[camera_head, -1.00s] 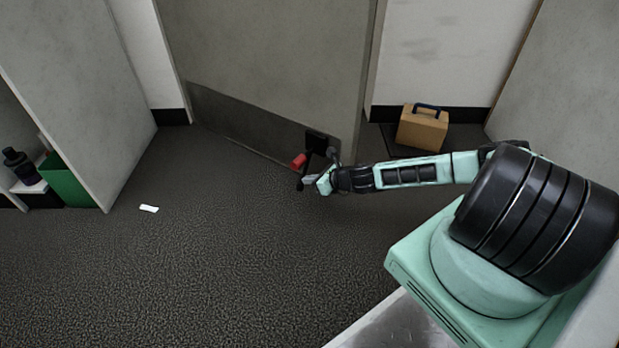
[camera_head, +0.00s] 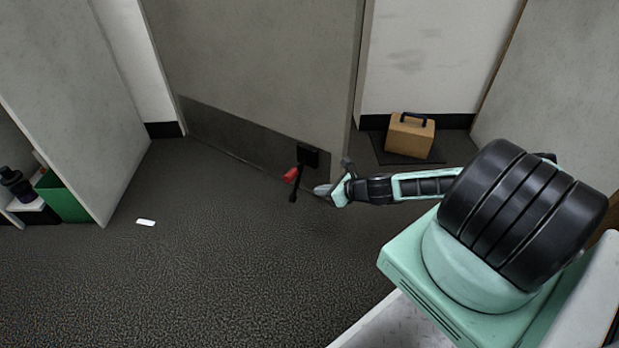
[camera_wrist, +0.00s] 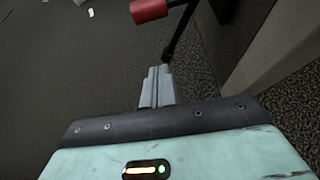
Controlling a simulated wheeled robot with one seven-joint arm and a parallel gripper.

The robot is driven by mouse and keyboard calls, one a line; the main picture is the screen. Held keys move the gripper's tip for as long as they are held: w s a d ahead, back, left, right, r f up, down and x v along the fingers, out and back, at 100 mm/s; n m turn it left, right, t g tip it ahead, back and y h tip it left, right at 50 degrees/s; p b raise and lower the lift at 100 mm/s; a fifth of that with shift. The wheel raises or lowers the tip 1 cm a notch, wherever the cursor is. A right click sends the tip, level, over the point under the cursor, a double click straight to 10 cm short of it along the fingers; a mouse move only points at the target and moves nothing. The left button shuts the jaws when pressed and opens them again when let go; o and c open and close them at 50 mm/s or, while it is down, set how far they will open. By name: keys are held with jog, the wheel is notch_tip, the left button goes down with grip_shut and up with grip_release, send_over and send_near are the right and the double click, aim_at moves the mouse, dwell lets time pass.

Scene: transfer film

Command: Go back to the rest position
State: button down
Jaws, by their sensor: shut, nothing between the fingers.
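My gripper (camera_head: 322,190) is at the end of my outstretched arm, low beside the edge of the grey door (camera_head: 255,70). In the wrist view my gripper (camera_wrist: 157,72) has its two grey fingers together with nothing between them. A black doorstop-like fitting (camera_head: 307,155) with a red end (camera_head: 291,174) and a black leg sits low on the door. In the head view the fingertips are just right of its leg; in the wrist view the red end (camera_wrist: 149,10) is just beyond the fingers. I cannot tell whether they touch.
A tan box with a dark handle (camera_head: 410,137) stands on a dark mat (camera_head: 377,152) behind the door's edge. A green bin (camera_head: 66,200) is at the left by a grey panel (camera_head: 75,100). A small white piece (camera_head: 146,222) lies on the floor. The carpet in front is clear.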

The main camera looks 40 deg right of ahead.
jog(key=shift+a+r, duration=0.1)
jog(key=s+a+r+n+g+p, duration=0.1)
jog(key=s+a+r+n+g, duration=0.25)
jog(key=a+r+n, duration=0.4)
jog(key=s+a+r+n+g+y+p, duration=0.1)
jog(key=s+a+r+n+g, duration=0.1)
jog(key=a+r+n+g, duration=0.35)
jog(key=s+a+r+n+g+p, duration=0.1)
jog(key=s+a+r+n+g, duration=0.2)
jog(key=a+r+n, duration=0.65)
jog(key=s+a+r+n+t+h+p, duration=0.1)
jog(key=s+a+r+n+h+p, duration=0.2)
jog(key=s+r+n, duration=0.65)
jog(key=s+a+r+n+h, duration=0.2)
jog(key=s+a+r+n, duration=0.4)
jog(key=s+r, duration=0.5)
notch_tip(320, 180, up, 39)
jog(key=d+n+p, duration=0.1)
jog(key=p, duration=3.7)
jog(key=shift+w+d+n, duration=0.25)
jog(key=shift+w+n, duration=0.05)
jog(key=shift+w, duration=0.1)
jog(key=shift+r, duration=0.1)
